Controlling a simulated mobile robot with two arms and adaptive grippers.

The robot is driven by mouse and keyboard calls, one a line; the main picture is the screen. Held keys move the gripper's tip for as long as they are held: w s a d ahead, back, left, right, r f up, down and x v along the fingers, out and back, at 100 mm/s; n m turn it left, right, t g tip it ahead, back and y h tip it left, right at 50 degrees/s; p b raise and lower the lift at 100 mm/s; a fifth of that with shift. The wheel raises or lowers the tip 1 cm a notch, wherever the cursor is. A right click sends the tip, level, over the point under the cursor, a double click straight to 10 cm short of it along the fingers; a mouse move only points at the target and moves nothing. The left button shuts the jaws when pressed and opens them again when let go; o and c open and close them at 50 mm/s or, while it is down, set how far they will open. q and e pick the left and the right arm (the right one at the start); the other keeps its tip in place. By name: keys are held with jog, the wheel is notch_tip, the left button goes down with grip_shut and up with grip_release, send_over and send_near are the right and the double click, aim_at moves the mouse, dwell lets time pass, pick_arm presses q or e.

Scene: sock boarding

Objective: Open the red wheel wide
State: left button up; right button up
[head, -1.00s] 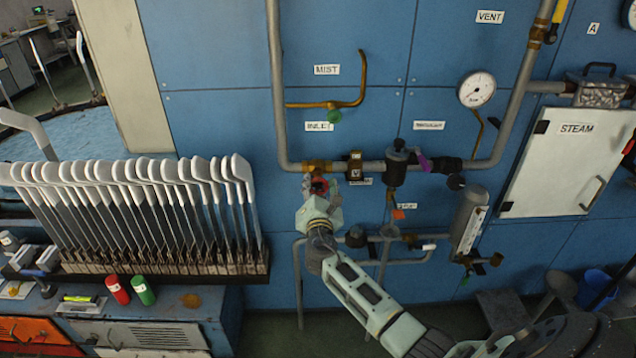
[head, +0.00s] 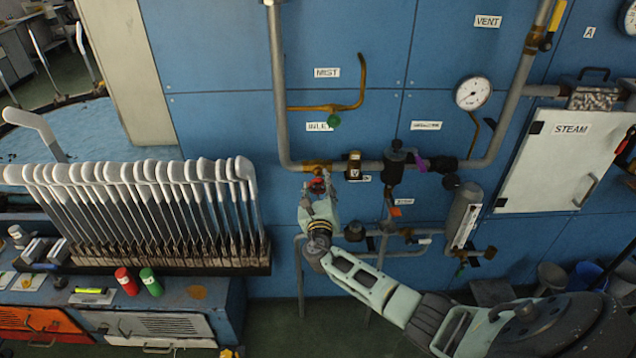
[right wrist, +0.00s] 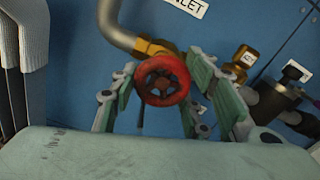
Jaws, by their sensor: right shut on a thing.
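The red wheel (head: 317,186) is a small round handwheel on a brass valve at the lower left bend of the grey pipe, below the INLET label (head: 320,126). In the right wrist view the red wheel (right wrist: 163,80) faces the camera, with its spokes and hub showing. My right gripper (head: 320,191) reaches up to it from below. Its pale green fingers stand on the left and right of the wheel rim, shut on it, in the right wrist view (right wrist: 163,73). The exact finger contact is hard to see. My left gripper is not in view.
A brass fitting (head: 354,165) and a dark valve (head: 395,165) with a purple lever (head: 421,164) sit right of the wheel on the pipe. A rack of sock boards (head: 150,205) stands at the left. Lower pipes (head: 410,254) run near my right forearm.

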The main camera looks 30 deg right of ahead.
jog(key=n, duration=0.1)
jog(key=n+p, duration=0.2)
jog(key=shift+r+n, duration=0.25)
jog(key=shift+n, duration=0.15)
jog(key=n+p, duration=0.1)
jog(key=n, duration=0.2)
jog(key=shift+f+n+p, duration=0.1)
jog(key=shift+n+p, duration=0.2)
jog(key=shift+p, duration=0.1)
jog(key=n+p, duration=0.1)
jog(key=n, duration=0.2)
jog(key=shift+f+p, duration=0.15)
jog(key=shift+p, duration=0.15)
jog(key=shift+d+f+n, duration=0.1)
jog(key=shift+n, duration=0.6)
jog(key=shift+s+f, duration=0.1)
jog(key=o, duration=1.1)
jog(key=shift+o, duration=0.2)
